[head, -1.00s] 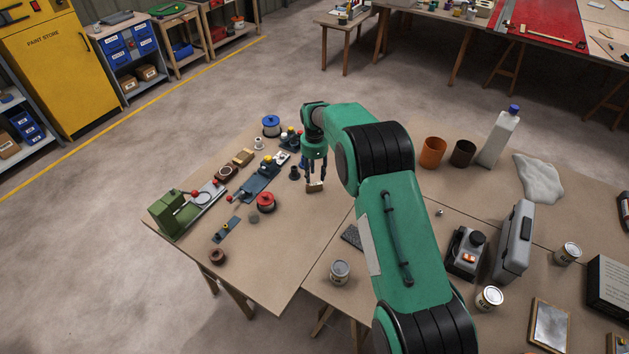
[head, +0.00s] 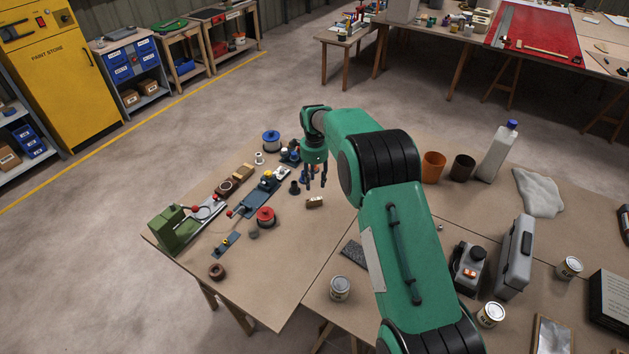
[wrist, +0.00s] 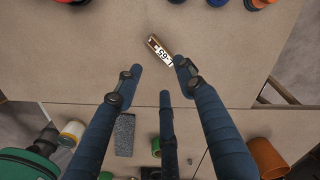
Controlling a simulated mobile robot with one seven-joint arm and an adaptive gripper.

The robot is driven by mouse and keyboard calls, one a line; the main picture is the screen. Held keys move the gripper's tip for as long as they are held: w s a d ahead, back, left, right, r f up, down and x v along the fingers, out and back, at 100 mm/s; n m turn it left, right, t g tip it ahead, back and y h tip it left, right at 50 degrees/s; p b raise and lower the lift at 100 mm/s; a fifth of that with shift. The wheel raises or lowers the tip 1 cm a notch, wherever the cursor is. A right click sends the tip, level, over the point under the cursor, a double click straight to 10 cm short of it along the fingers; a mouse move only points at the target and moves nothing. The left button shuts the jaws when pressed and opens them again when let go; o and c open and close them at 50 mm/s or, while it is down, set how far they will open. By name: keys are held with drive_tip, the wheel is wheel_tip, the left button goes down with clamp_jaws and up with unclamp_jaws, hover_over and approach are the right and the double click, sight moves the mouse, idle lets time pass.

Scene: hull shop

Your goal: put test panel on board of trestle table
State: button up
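A small brown block with a white lettered label, which I take to be the test panel (head: 315,202), lies on the bare board of the trestle table (head: 285,262). The wrist view also shows it (wrist: 158,48), just beyond my fingertips, with part of its lettering readable. My gripper (head: 316,186) is above the board near the panel. In the wrist view its fingers (wrist: 157,75) are spread with nothing between them. The panel appears apart from the fingers.
A red spool (head: 265,217), a green machine (head: 176,232) and several small parts stand left of the panel. A paint tin (head: 340,288) and a dark grey pad (head: 354,254) are nearer. Orange (head: 433,167) and dark cups stand right. The board's near part is clear.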

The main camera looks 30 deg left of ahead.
idle(0.4)
drive_tip(key=w+d+r+n+t, duration=0.2)
drive_tip(key=d+r+n, duration=0.1)
drive_tip(key=d+r, duration=2.45)
drive_tip(key=s+d+r+n+y, duration=0.1)
drive_tip(key=s+d+r, duration=0.4)
drive_tip(key=d+r, duration=0.45)
drive_tip(key=s+d+r+n+t, duration=0.1)
drive_tip(key=s+d+r, duration=0.3)
drive_tip(key=s+d, duration=0.5)
drive_tip(key=s+d+r+n+t, duration=0.1)
drive_tip(key=s+d+r, duration=0.2)
drive_tip(key=s+d, duration=0.55)
drive_tip(key=s+d+f+n, duration=0.1)
drive_tip(key=s+d+f, duration=0.1)
drive_tip(key=s+d, duration=0.4)
drive_tip(key=s+d+f+n+t+h, duration=0.1)
drive_tip(key=s+d+f+n, duration=0.1)
drive_tip(key=s+d, duration=0.5)
drive_tip(key=s, duration=0.6)
drive_tip(key=shift+s+f+t, duration=0.15)
drive_tip(key=shift+f+t, duration=0.15)
drive_tip(key=shift+f, duration=0.05)
